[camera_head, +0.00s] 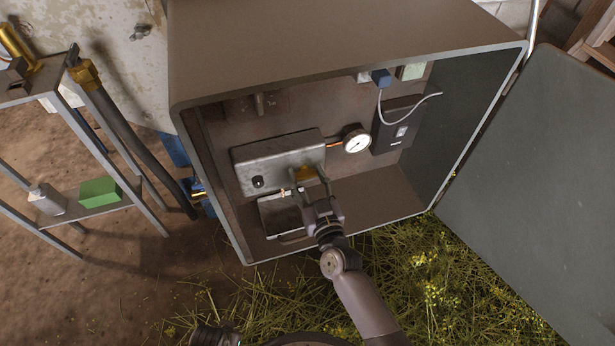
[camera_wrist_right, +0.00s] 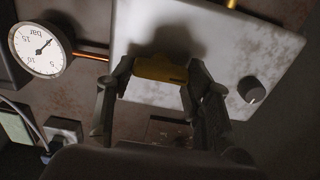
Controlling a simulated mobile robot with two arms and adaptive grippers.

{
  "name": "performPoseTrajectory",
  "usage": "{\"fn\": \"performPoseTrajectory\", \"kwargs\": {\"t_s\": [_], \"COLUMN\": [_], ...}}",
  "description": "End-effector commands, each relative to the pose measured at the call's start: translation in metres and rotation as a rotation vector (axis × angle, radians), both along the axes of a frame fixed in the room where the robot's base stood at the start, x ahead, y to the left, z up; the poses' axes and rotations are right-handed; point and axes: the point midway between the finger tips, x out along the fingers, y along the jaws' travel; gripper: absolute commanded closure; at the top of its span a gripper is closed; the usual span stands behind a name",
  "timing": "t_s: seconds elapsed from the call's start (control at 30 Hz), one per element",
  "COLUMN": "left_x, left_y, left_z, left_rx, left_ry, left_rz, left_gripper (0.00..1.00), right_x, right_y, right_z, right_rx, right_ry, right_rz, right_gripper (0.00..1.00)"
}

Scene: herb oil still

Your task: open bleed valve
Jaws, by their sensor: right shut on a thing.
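The yellow handle (camera_head: 306,174), which I take to be the bleed valve's, sits at the front lower edge of a grey metal box (camera_head: 270,160) inside an open cabinet. My right gripper (camera_head: 308,178) reaches in from below and is shut on the handle. In the right wrist view the yellow handle (camera_wrist_right: 160,68) lies crosswise between the two fingers of my right gripper (camera_wrist_right: 158,75), in front of the pale box face (camera_wrist_right: 225,50). The valve body behind the handle is hidden.
A round pressure gauge (camera_head: 356,139) on a copper pipe stands right of the box. A small tray (camera_head: 280,214) lies beneath the box. The cabinet door (camera_head: 540,190) is swung open at right. A shelf rack (camera_head: 85,205) with a green block (camera_head: 100,191) stands left.

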Motion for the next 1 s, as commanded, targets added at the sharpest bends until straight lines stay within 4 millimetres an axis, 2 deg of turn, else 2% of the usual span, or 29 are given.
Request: {"fn": "performPoseTrajectory", "kwargs": {"t_s": [0.23,0.67,1.0], "left_x": [0.000,-0.004,-0.011], "left_y": [0.000,0.001,0.003], "left_z": [0.000,-0.003,-0.012], "left_rx": [0.000,0.001,0.002], "left_ry": [0.000,0.004,0.009], "left_rz": [0.000,-0.001,-0.004], "left_gripper": [1.00,1.00,1.00], "right_x": [0.000,0.000,0.000], "right_y": [0.000,-0.001,-0.002], "right_z": [0.000,0.000,0.000], "right_rx": [0.000,0.088,0.356], "right_ry": [0.000,0.029,0.116], "right_rz": [-0.001,0.000,-0.001], "right_gripper": [0.81,0.81,0.81]}}
